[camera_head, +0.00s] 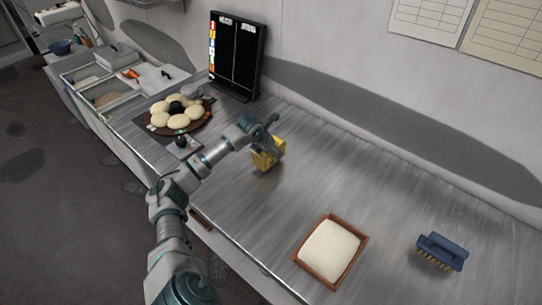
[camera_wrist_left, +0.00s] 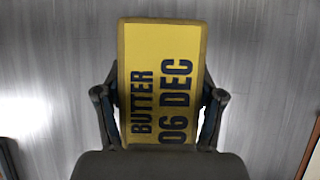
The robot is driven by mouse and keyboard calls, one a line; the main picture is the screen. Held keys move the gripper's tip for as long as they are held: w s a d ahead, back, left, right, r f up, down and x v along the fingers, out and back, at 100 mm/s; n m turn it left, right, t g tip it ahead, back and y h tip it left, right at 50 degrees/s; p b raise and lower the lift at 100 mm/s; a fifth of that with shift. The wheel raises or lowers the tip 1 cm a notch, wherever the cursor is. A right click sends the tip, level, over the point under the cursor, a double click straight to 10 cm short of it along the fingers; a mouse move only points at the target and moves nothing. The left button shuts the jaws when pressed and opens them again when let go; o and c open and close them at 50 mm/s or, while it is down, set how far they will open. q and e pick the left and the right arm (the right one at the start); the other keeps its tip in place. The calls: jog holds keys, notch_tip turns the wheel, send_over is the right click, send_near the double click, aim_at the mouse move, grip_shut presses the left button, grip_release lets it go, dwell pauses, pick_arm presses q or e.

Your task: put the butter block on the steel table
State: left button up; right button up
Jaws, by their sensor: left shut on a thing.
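The butter block (camera_head: 267,158) is yellow and box-shaped. In the left wrist view the block (camera_wrist_left: 162,80) shows a yellow label reading "BUTTER 06 DEC". My left gripper (camera_head: 268,142) is shut on it, with one finger on each side of the block. The block is over the middle of the steel table (camera_head: 235,215), close to its surface. I cannot tell whether its underside touches the steel. My right gripper is out of view.
A wooden tray of dough (camera_head: 305,268) and a blue brush (camera_head: 442,248) sit at the right. A round board with pale buns (camera_head: 180,112) and a dark screen (camera_head: 238,52) stand further left. Bare steel surrounds the block.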

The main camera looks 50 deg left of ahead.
aim_at(275, 157)
pick_arm(q)
jog(key=shift+d+f, duration=0.7)
jog(key=shift+f, duration=0.3)
jog(key=shift+d, duration=0.3)
jog(key=shift+d+r, duration=0.1)
jog(key=shift+d, duration=0.15)
jog(key=shift+a+f, duration=0.25)
jog(key=shift+a, duration=0.1)
jog(key=o, duration=1.7)
jog(key=shift+a+f, duration=0.15)
jog(key=shift+a, duration=0.1)
jog(key=shift+c, duration=0.2)
jog(key=shift+o, duration=0.5)
jog(key=shift+a+f, duration=0.15)
jog(key=shift+a, duration=0.15)
jog(key=shift+d+r, duration=0.3)
jog(key=shift+d, duration=0.35)
jog(key=shift+r, duration=0.3)
jog(key=v, duration=1)
jog(key=shift+s+a+r, duration=0.15)
jog(key=shift+s+a, duration=0.2)
jog(key=shift+s, duration=0.05)
jog(key=shift+s+d+r, duration=0.15)
jog(key=shift+d+r, duration=0.2)
jog(key=shift+r, duration=0.15)
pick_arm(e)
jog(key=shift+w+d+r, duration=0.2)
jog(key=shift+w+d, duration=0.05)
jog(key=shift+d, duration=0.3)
